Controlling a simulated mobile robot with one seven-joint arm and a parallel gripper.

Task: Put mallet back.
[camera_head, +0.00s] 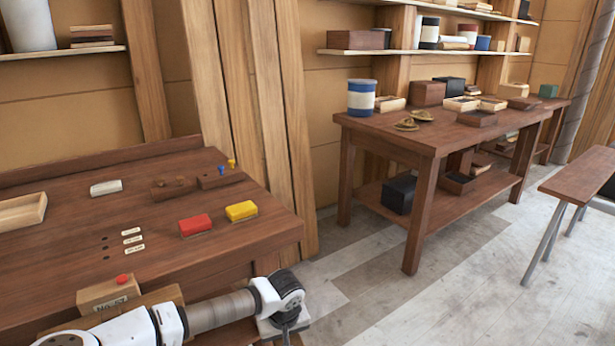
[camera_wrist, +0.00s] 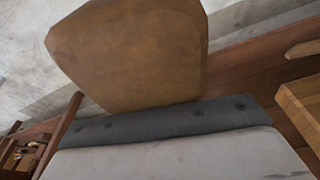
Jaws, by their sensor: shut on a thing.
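My gripper (camera_wrist: 170,122) is shut on the mallet (camera_wrist: 130,55). In the wrist view, the mallet shows as a large tan-brown wooden block just beyond the dark, riveted edge of my gripper. Its handle cannot be made out. In the head view, my arm reaches across the bottom, and its wrist hangs beside the right front corner of the left workbench (camera_head: 255,232). The fingers and the mallet are out of sight there. I cannot tell which spot is the mallet's place.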

